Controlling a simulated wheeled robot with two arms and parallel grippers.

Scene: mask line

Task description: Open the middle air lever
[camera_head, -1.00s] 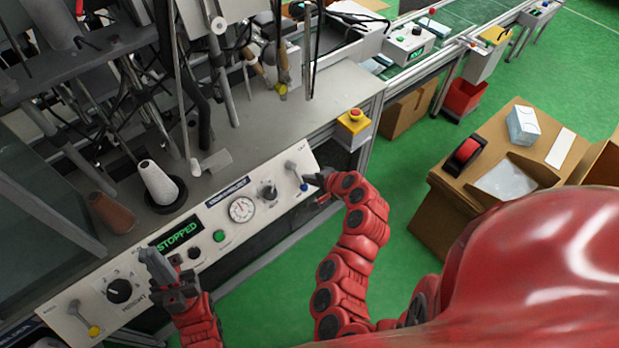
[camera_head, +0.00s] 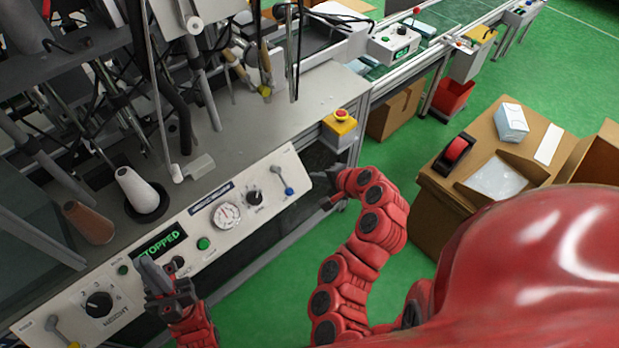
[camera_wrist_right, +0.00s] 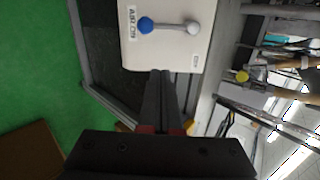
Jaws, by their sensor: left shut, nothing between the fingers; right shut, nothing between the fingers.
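A long white control panel (camera_head: 150,268) runs along the machine's front. At its right end is a lever with a blue ball tip (camera_head: 289,191). In the right wrist view, the blue ball (camera_wrist_right: 146,25) points left from its pale pivot, beside a small, hard-to-read label. A lever with a yellow tip (camera_head: 72,346) is at the panel's left end, partly cut off. My right gripper (camera_head: 322,178) is shut and empty, just right of the panel's end and apart from the blue lever; its fingers (camera_wrist_right: 160,75) also show in the right wrist view. My left gripper (camera_head: 146,262) is shut and empty by the panel's front edge.
The panel carries a gauge (camera_head: 226,215), a green button (camera_head: 203,244), knobs and a display (camera_head: 161,244) reading STOPPED. A yellow box with a red button (camera_head: 340,122) is behind my right gripper. A cardboard box (camera_head: 440,205) stands right, with green floor between.

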